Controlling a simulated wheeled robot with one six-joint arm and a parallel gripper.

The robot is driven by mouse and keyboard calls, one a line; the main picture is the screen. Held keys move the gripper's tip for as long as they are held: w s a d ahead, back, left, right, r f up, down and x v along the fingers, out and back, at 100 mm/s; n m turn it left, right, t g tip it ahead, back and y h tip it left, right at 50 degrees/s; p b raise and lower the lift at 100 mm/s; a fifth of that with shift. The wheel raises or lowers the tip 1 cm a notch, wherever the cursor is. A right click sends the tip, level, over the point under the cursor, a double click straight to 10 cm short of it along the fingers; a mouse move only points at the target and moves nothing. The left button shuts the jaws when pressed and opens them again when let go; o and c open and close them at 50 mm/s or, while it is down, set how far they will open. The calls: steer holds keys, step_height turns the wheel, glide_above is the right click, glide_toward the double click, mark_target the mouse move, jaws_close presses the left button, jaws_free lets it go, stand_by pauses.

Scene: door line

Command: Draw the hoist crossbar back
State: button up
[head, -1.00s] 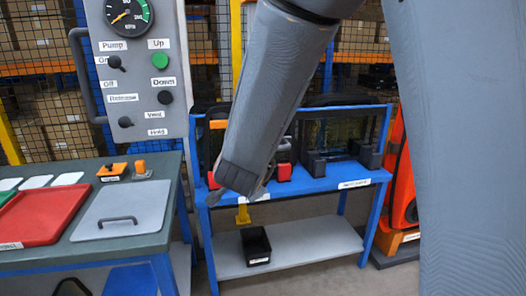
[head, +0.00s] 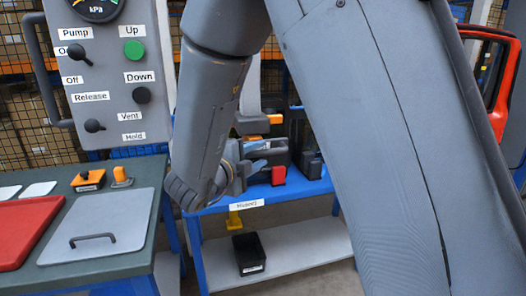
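I cannot pick out the hoist crossbar for certain; my arm covers much of the middle of the head view. Dark equipment with a red block (head: 278,175) stands on the bench just behind the gripper. A grey post with a dark, orange-tipped part (head: 275,119) rises behind the gripper.
A grey control panel (head: 115,70) with Pump, Up, Down, Release, Vent and Hold labels stands at left. Below it is a table with a grey lidded panel (head: 100,225) and a red tray (head: 25,225). A black bin (head: 249,252) sits on the lower shelf. An orange-red frame (head: 503,90) is at right.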

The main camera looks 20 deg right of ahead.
steer(key=shift+x, duration=1.3)
steer(key=shift+d, duration=0.1)
jaws_close()
